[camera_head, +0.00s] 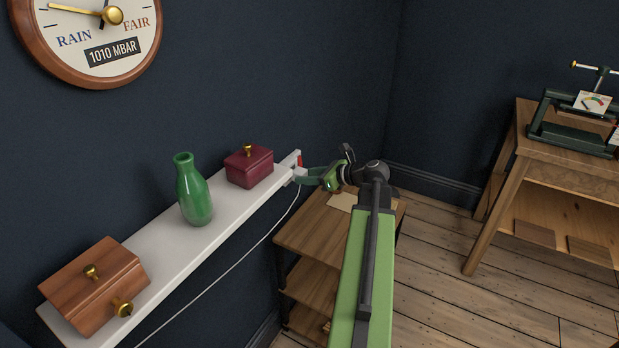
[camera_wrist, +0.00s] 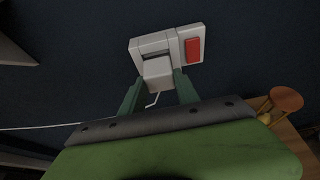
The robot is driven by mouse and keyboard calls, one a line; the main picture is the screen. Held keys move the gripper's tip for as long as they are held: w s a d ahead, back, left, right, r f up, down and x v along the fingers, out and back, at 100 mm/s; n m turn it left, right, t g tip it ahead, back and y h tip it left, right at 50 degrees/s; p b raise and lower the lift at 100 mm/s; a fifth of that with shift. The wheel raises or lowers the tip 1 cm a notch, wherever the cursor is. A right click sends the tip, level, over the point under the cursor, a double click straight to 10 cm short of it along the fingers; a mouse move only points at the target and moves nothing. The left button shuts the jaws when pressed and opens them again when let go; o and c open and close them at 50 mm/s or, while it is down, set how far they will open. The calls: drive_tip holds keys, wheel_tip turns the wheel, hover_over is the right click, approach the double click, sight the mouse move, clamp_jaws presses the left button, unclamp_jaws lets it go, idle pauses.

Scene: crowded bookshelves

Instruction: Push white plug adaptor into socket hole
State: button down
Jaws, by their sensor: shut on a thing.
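The white plug adaptor (camera_wrist: 157,72) is held between the two green fingers of my gripper (camera_wrist: 158,80) in the wrist view. A white cord hangs from it. The white wall socket plate (camera_wrist: 195,31) is directly ahead, with a red switch (camera_wrist: 193,49) on its right half. The adaptor overlaps the plate's left half, and it hides the holes there. I cannot tell how far in it sits. In the head view, my gripper (camera_head: 307,177) reaches the socket (camera_head: 292,158) at the shelf's far end; the adaptor is small there.
A white shelf (camera_head: 150,247) carries a wooden box (camera_head: 95,285), a green bottle (camera_head: 194,193) and a dark red box (camera_head: 249,167) near the socket. A low wooden shelf unit (camera_head: 305,235) stands beneath my arm. A wooden table (camera_head: 560,165) stands at the right.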

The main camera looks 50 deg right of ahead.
drive_tip(key=shift+w+a, duration=0.25)
drive_tip(key=shift+w, duration=0.75)
drive_tip(key=c, duration=0.8)
unclamp_jaws()
drive_tip(key=p+v, duration=0.6)
drive_tip(key=v, duration=1.1)
drive_tip(key=shift+s+d+r+p, duration=0.1)
drive_tip(key=shift+s+r+p, duration=0.05)
drive_tip(key=shift+p, duration=0.2)
